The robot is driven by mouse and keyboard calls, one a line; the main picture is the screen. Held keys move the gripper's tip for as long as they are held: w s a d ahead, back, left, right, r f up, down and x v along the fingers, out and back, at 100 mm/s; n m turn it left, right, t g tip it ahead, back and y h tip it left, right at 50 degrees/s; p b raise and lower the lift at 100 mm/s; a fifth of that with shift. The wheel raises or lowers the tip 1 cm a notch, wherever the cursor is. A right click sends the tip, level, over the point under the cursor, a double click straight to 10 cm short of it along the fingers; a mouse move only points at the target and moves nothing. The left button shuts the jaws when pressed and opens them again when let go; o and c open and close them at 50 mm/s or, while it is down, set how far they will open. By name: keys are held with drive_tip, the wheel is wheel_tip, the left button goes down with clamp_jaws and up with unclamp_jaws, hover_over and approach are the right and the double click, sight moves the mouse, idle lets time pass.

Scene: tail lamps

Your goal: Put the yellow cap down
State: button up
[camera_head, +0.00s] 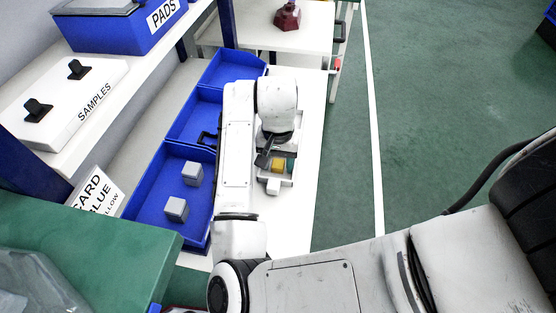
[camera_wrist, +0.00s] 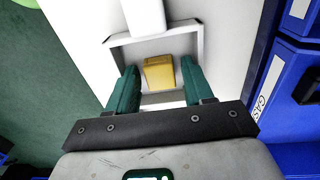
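The yellow cap (camera_wrist: 159,74) sits between the two green fingers of my gripper (camera_wrist: 160,85) in the wrist view. A narrow gap shows on each side of it, so the fingers look open around it. The cap lies within the outline of a white frame-like holder (camera_wrist: 120,42) on the white surface. Whether the cap rests on its floor is hard to tell. My arm hides part of the holder there.
Blue bins (camera_head: 150,192) line the left of the white table (camera_head: 300,215); two grey blocks (camera_head: 184,190) lie in the nearest one. A dark red object (camera_head: 288,17) stands on the far table. The table's right strip is clear, with green floor beyond.

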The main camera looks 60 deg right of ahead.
sight(278, 164)
drive_tip(key=shift+o, duration=0.4)
wheel_tip(278, 164, up, 12)
drive_tip(key=p, duration=1.1)
drive_tip(key=s+d+r+n+t+h, duration=0.1)
drive_tip(key=d+r+n+h, duration=0.25)
drive_tip(key=d, duration=0.45)
drive_tip(key=s+a+f+n+y, duration=0.1)
drive_tip(key=s+a+f+n, duration=0.2)
drive_tip(key=a, duration=0.3)
drive_tip(key=s+a+f+n+y, duration=0.1)
drive_tip(key=s+a+f+n, duration=0.2)
drive_tip(key=s+a+f, duration=0.2)
drive_tip(key=s+a+f+n+y, duration=0.1)
drive_tip(key=s+a+f+n, duration=0.3)
drive_tip(key=a, duration=0.4)
drive_tip(key=shift+s+a+f, duration=0.25)
drive_tip(key=shift+s+f, duration=0.1)
drive_tip(key=shift+s, duration=0.05)
drive_tip(key=shift+c, duration=0.2)
